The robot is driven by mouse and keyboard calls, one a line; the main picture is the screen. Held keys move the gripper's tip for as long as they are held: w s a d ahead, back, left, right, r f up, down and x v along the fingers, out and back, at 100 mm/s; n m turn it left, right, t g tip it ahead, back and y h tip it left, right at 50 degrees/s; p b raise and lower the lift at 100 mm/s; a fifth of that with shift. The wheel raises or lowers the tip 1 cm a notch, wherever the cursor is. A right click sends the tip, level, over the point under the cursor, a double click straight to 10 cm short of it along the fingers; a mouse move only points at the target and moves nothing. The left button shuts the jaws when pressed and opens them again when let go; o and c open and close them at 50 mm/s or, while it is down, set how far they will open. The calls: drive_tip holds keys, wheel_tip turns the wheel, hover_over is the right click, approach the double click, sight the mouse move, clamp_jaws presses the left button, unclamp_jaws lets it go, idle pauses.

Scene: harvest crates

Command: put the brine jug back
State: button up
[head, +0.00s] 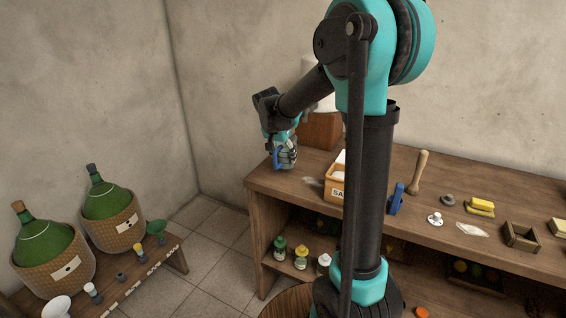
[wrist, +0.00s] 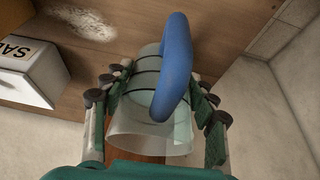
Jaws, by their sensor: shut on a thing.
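The brine jug (wrist: 148,128) is a clear, see-through vessel with dark bands and a thick blue handle (wrist: 177,70). My gripper (wrist: 157,90) is shut on it, with a finger on either side of its body. In the head view the jug (head: 288,157) shows below my gripper (head: 283,138), at the left end of the wooden bench top (head: 262,179). Its blue handle faces left there. I cannot tell whether its base touches the bench.
A blue object (head: 396,199) and wooden mallet (head: 419,172) stand farther right. Basketed green demijohns (head: 108,203) stand left.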

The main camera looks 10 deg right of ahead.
sight(283, 167)
drive_tip(key=shift+f, duration=1.45)
drive_tip(key=shift+f, duration=0.1)
drive_tip(key=o, duration=1.6)
drive_tip(key=shift+c, duration=0.2)
drive_tip(key=v, duration=1.2)
